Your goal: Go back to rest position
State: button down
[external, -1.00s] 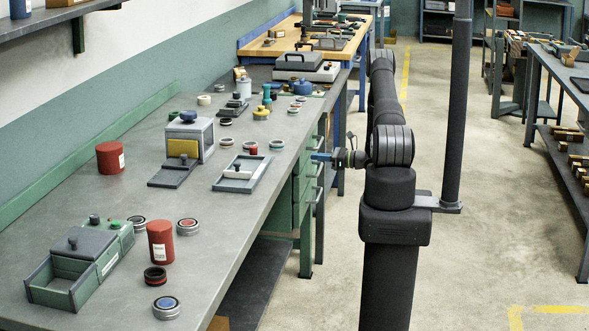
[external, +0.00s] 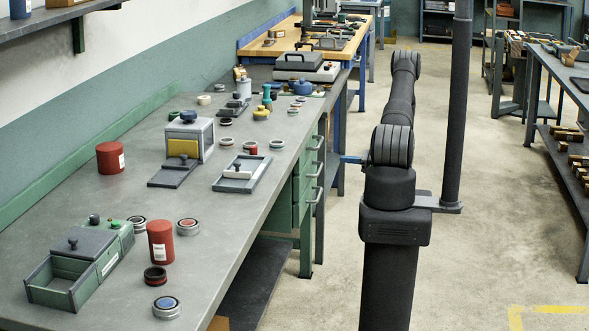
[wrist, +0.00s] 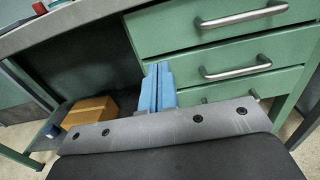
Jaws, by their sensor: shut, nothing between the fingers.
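My gripper shows in the wrist view as two blue fingers (wrist: 158,84) lying side by side, shut with nothing between them. They point toward the green drawer cabinet (wrist: 225,60) under the bench. In the external view only a small blue part of my gripper (external: 350,160) shows left of my arm's base; my arm hides the rest. My gripper is off the bench's right edge, over the aisle side, and touches nothing that I can see.
The grey workbench (external: 225,230) on the left carries red canisters (external: 160,242), several rings, a green box (external: 60,290) and a grey-and-yellow device (external: 190,137). A dark post (external: 457,110) stands right of my arm. A cardboard box (wrist: 90,110) sits under the bench. The aisle floor is clear.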

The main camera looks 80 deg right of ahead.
aim_at(303, 156)
jog(key=w, duration=1.4)
